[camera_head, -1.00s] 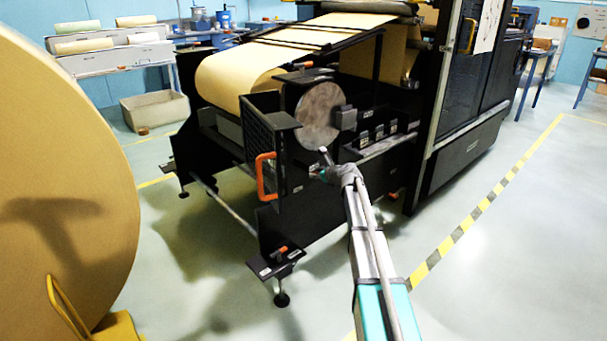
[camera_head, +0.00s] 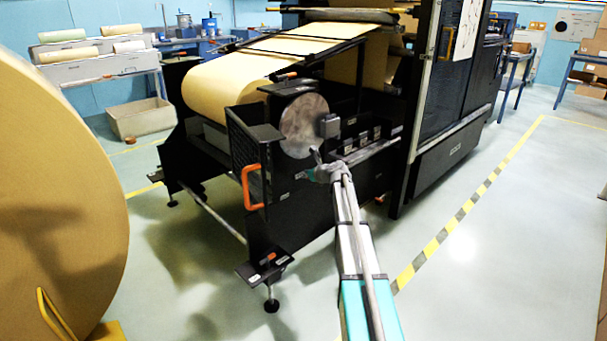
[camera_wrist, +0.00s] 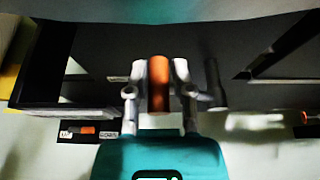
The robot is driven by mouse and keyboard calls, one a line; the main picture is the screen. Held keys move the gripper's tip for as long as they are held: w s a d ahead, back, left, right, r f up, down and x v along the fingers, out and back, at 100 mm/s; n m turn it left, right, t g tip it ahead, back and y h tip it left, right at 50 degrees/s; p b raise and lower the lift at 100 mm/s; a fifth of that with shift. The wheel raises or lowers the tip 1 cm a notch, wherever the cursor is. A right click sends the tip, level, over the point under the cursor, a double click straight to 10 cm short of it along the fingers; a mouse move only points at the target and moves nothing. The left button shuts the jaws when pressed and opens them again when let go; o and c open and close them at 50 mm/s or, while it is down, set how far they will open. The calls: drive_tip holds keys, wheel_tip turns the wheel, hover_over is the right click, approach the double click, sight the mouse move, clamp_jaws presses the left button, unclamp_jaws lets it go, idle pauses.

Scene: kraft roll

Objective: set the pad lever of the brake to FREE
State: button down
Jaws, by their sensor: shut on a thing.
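The brake shows in the head view as a grey round disc (camera_head: 304,125) with a dark block (camera_head: 328,125) at its right edge, on the near side of the black machine. My gripper (camera_head: 317,160) is just below the disc there, and the thing it holds is hidden or too small to make out. In the wrist view my gripper (camera_wrist: 158,93) has one finger on each side of an upright orange handle (camera_wrist: 158,72) and is shut on it. Which lever this is, and its marked setting, cannot be read.
An orange loop handle (camera_head: 252,187) stands out from a black mesh guard left of the disc. A small bracket (camera_head: 265,265) with an orange part juts out low in front. A large kraft roll (camera_head: 60,190) fills the left side. Floor right of the machine is clear.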

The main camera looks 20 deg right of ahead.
drive_tip(key=shift+w+d, duration=0.15)
drive_tip(key=shift+d, duration=0.35)
drive_tip(key=c, duration=0.6)
unclamp_jaws()
drive_tip(key=shift+f, duration=0.15)
drive_tip(key=shift+c, duration=0.2)
drive_tip(key=shift+o, duration=1.4)
drive_tip(key=shift+a, duration=0.15)
drive_tip(key=shift+a, duration=0.15)
